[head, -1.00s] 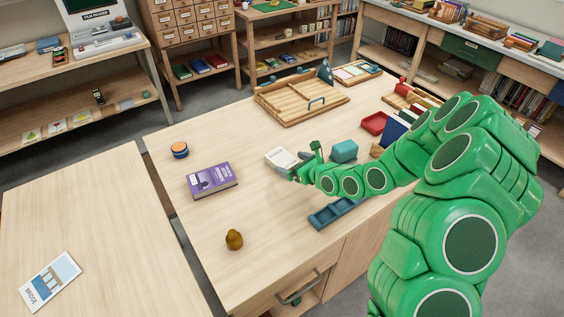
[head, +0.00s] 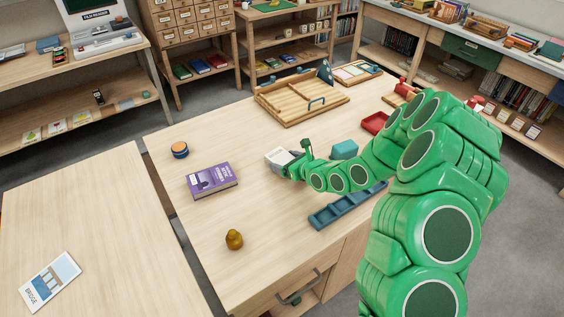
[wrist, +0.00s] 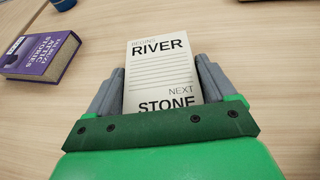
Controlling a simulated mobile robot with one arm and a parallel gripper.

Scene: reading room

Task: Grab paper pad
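The paper pad (wrist: 160,75) is a cream-white block printed with "RIVER", ruled lines and "STONE". In the head view the pad (head: 279,156) lies on the large wooden table, partly hidden by my gripper. My gripper (head: 292,166) is low at the pad's near right side. In the wrist view the grey fingers of my gripper (wrist: 160,72) stand one on each side of the pad, very close to its edges. I cannot tell whether they touch or press it.
A purple book (head: 211,180) lies left of the pad, with a blue round tin (head: 180,150) behind it. A brown pear-shaped object (head: 234,239) stands in front. A blue compartment tray (head: 346,205) and a teal block (head: 344,150) are to the right. A wooden tray (head: 300,97) is behind.

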